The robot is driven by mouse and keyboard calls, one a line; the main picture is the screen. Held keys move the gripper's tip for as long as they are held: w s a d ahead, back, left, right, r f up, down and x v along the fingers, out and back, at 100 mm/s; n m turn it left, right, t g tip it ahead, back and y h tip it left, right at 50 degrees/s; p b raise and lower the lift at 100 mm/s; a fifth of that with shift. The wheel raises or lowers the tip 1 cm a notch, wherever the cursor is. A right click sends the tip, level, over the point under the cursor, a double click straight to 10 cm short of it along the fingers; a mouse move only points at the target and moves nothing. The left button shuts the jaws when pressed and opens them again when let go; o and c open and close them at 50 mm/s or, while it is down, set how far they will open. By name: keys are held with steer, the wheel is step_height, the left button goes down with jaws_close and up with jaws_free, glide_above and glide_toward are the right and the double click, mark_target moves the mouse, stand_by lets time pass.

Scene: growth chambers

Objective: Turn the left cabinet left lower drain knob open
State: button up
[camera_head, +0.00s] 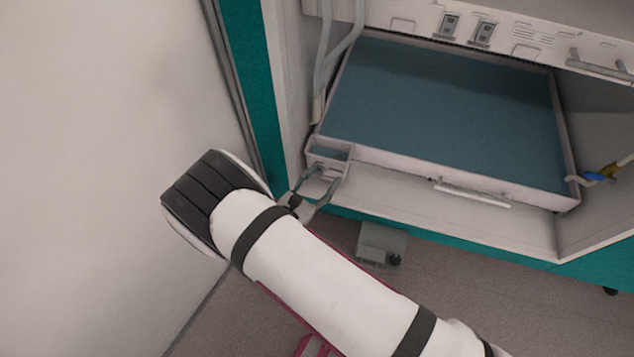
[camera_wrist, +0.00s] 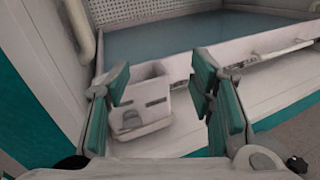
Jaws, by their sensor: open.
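The cabinet (camera_head: 262,70) stands open, with a teal frame and a shallow tray of blue surface inside. My gripper (camera_head: 322,184) is open at the tray's front left corner, just in front of a small white box (camera_head: 326,150). In the wrist view my open gripper (camera_wrist: 162,88) has its two teal-padded fingers on either side of this box (camera_wrist: 152,78), with nothing held. A small grey part (camera_wrist: 131,120) shows low on the box, near the left finger. I cannot tell whether it is the drain knob; no left knob shows clearly.
A blue and yellow valve (camera_head: 597,176) sits at the tray's right front corner. A white bar handle (camera_head: 472,193) runs along the tray's front. Pale hoses (camera_head: 325,65) hang at the left inside wall. A grey box (camera_head: 381,243) is on the floor below.

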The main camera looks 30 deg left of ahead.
mark_target(317, 176)
steer(key=s+a+f+n+y+b, duration=0.1)
steer(key=s+f+n+y, duration=0.2)
steer(key=f, duration=0.3)
steer(key=s+a+f+n+y+b, duration=0.1)
steer(key=s+f+n+y+b, duration=0.2)
steer(key=f, duration=0.4)
steer(key=b+x, duration=0.1)
steer(key=x, duration=0.5)
steer(key=b+x, duration=0.2)
steer(key=x, duration=0.5)
steer(key=shift+a+r, duration=0.25)
steer(key=shift+m, duration=0.3)
steer(key=c, duration=1.2)
